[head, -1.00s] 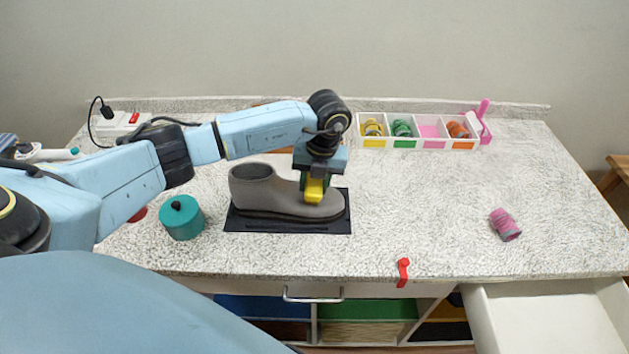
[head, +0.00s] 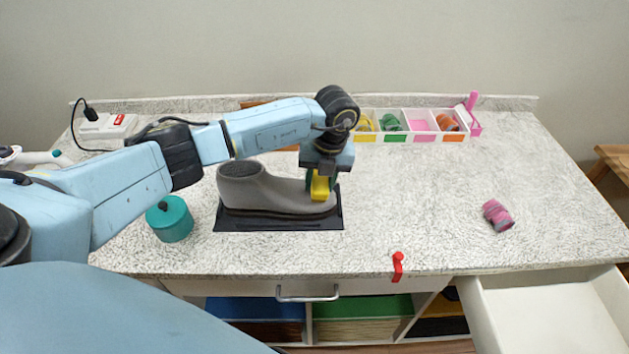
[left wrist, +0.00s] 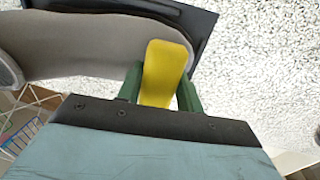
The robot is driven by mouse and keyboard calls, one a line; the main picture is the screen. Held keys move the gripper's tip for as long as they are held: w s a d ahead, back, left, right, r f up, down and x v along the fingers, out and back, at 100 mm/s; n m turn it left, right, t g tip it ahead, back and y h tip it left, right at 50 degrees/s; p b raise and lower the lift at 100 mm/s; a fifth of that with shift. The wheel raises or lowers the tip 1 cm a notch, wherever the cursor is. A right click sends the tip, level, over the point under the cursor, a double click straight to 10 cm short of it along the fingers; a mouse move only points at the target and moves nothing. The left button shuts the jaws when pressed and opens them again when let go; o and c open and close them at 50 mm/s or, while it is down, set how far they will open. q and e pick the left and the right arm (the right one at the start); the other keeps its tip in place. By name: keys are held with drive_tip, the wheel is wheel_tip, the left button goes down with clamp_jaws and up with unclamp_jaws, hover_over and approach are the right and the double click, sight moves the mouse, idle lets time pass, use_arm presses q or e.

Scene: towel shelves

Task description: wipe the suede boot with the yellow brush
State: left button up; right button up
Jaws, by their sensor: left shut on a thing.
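The grey suede boot (head: 265,190) lies on a black mat (head: 228,224) on the table, its toe pointing right. It also shows in the left wrist view (left wrist: 75,45). My left gripper (head: 320,182) is shut on the yellow brush (head: 320,188) over the toe end of the boot. In the left wrist view the brush (left wrist: 165,72) sits between the green fingers, beside the boot's edge. I cannot tell whether the brush touches the boot. My right gripper is not in view.
A teal lidded pot (head: 170,220) stands left of the mat. A divided tray (head: 398,138) with coloured compartments is at the back. A pink roll (head: 497,215) lies right, a red clip (head: 398,265) at the front edge. An open drawer (head: 545,310) juts out front right.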

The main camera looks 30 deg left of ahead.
use_arm(q)
drive_tip(key=shift+w+d+f+b, duration=0.2)
drive_tip(key=shift+w+d+b, duration=0.2)
drive_tip(key=shift+d, duration=0.2)
drive_tip(key=shift+w+d+f+b, duration=0.2)
drive_tip(key=shift+w+d+b, duration=0.2)
drive_tip(key=shift+d, duration=0.2)
drive_tip(key=shift+f, duration=0.1)
drive_tip(key=shift+s+a, duration=0.1)
drive_tip(key=shift+a, duration=0.05)
